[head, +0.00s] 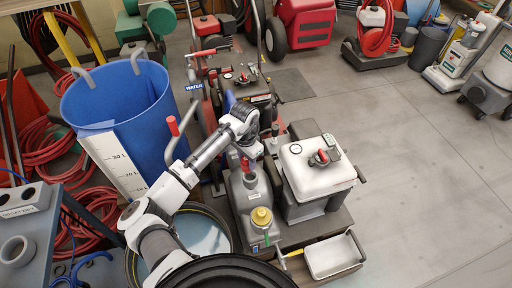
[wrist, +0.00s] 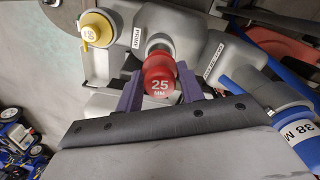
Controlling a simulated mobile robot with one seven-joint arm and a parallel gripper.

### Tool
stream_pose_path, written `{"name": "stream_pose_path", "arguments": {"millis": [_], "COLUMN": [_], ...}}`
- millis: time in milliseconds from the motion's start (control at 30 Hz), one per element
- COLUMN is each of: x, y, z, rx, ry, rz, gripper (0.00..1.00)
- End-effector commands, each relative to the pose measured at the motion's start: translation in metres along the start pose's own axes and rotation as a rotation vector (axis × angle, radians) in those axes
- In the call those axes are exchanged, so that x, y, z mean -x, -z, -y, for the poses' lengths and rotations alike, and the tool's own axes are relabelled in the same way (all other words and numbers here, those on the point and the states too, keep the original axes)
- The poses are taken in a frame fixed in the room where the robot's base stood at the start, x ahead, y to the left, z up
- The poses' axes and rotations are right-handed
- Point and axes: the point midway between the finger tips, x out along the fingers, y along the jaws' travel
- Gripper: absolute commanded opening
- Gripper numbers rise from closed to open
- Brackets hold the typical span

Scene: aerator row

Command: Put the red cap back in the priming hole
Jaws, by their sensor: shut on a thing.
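The red cap (wrist: 158,77), marked "25 MM", sits between the two purple fingers of my gripper (wrist: 160,86) in the wrist view. My gripper is shut on its sides. Just behind the cap is a grey neck on the grey machine body, with the label "PRIME" (wrist: 137,37) beside it. The cap covers the opening, so I cannot tell whether it is seated or just above it. In the head view my gripper (head: 246,150) is over the grey body (head: 247,197), and a small red part of the cap (head: 245,162) shows below it.
A yellow cap (wrist: 97,30) is on the same body, also in the head view (head: 261,216). A blue cap (wrist: 300,130) marked "38 M" is at lower right. A white-topped tank (head: 305,175) and metal tray (head: 333,256) stand right; a blue bin (head: 140,115) stands left. Open floor lies right.

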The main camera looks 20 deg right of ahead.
Motion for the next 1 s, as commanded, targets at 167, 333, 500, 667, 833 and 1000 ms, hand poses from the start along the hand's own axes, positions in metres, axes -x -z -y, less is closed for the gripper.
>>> {"name": "stream_pose_path", "arguments": {"millis": [167,333,500,667,833,1000], "x": [0.015,0.01,-0.001,-0.014,-0.028,-0.031], "y": [0.007,0.007,0.007,0.007,0.007,0.007], "z": [-0.005,-0.005,-0.005,-0.004,-0.004,-0.004], "rx": [-0.068,-0.07,-0.068,-0.067,-0.066,-0.066], "ry": [0.004,0.004,0.004,0.004,0.005,0.004], "rz": [0.0,0.0,0.0,0.0,0.0,-0.001], "gripper": [0.12,0.12,0.12,0.12,0.12,0.12]}}
